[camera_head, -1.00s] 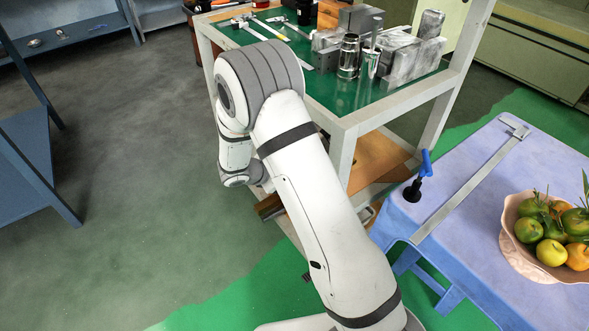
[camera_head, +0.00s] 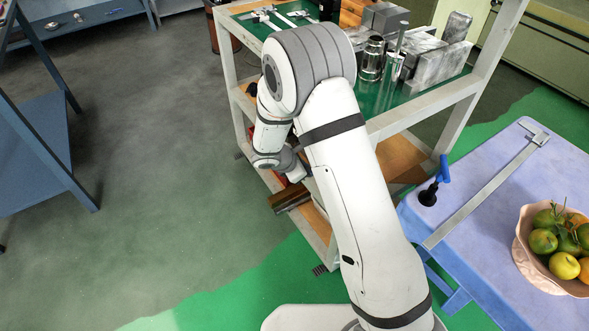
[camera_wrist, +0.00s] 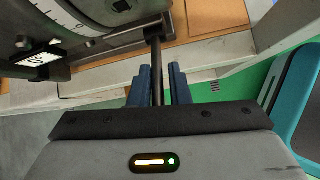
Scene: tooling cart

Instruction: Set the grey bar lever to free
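The grey bar lever (camera_wrist: 157,72) shows in the wrist view as a thin dark upright bar, hanging from a dark horizontal shaft at the top. My gripper (camera_wrist: 162,78) has its two blue-grey fingers on either side of the bar. The bar lies close to the left finger, and a gap shows on the right, so the fingers look open around it. Whether the left finger touches the bar I cannot tell. A device with a white graduated dial (camera_wrist: 62,14) and a small label (camera_wrist: 42,58) is at the upper left. In the head view the lever is hidden by my arm and the cart.
The cart (camera_head: 425,98) has a green top with metal blocks and cylinders. A purple-topped table (camera_head: 480,190) with a fruit bowl (camera_head: 527,262) and a long caliper (camera_head: 485,190) stands at right. A blue rack (camera_head: 45,150) stands at left. Floor between is clear.

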